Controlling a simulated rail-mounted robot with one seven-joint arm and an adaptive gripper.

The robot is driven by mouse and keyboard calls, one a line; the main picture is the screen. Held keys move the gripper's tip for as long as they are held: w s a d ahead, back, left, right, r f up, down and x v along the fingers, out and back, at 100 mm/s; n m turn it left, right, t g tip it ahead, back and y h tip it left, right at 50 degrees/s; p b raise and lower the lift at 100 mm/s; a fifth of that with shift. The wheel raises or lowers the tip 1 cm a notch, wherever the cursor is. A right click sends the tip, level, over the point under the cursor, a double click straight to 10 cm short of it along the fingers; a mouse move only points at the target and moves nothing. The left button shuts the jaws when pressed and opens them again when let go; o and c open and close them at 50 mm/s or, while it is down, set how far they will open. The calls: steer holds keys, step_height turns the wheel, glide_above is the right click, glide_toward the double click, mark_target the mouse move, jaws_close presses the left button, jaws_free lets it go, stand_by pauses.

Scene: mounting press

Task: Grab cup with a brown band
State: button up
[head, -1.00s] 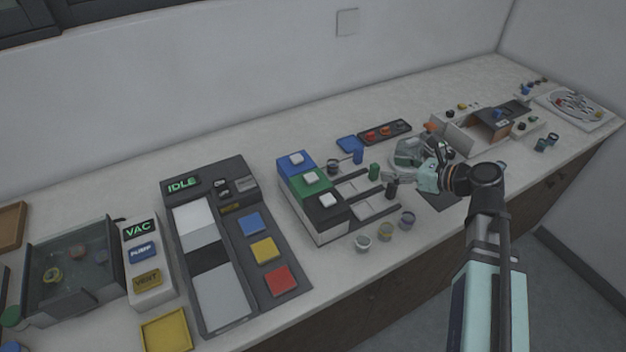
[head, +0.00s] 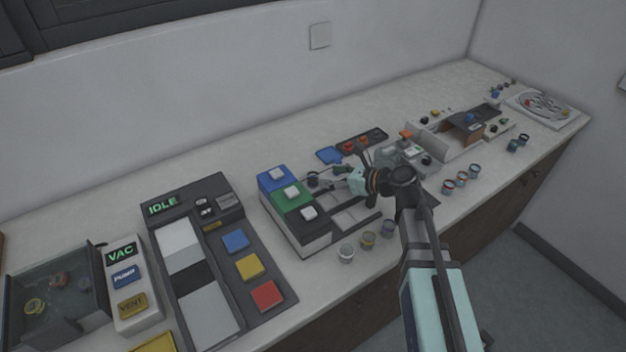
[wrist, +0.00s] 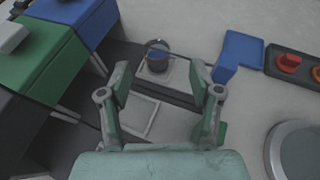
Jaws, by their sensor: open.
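A dark grey cup (wrist: 158,66) with blue inside and a thin brownish line near its rim stands on a pale square pad in the wrist view. It also shows in the head view (head: 313,179), left of my gripper. I cannot clearly make out its band colour. My gripper (wrist: 161,74) is open and empty, with the cup just beyond and between its fingertips; I see no contact. In the head view my gripper (head: 338,178) is over the pad rows beside the coloured blocks.
The green block (wrist: 38,60) of the press is at left. Several small cups, including a whitish one (head: 346,253), line the counter's front. A dark tray (head: 362,140) lies behind.

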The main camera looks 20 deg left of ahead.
mark_target(309, 175)
steer(key=p+x, duration=0.1)
steer(key=x, duration=0.4)
steer(key=shift+s+a, duration=0.1)
steer(key=shift+s, duration=0.1)
steer(key=c, duration=0.9)
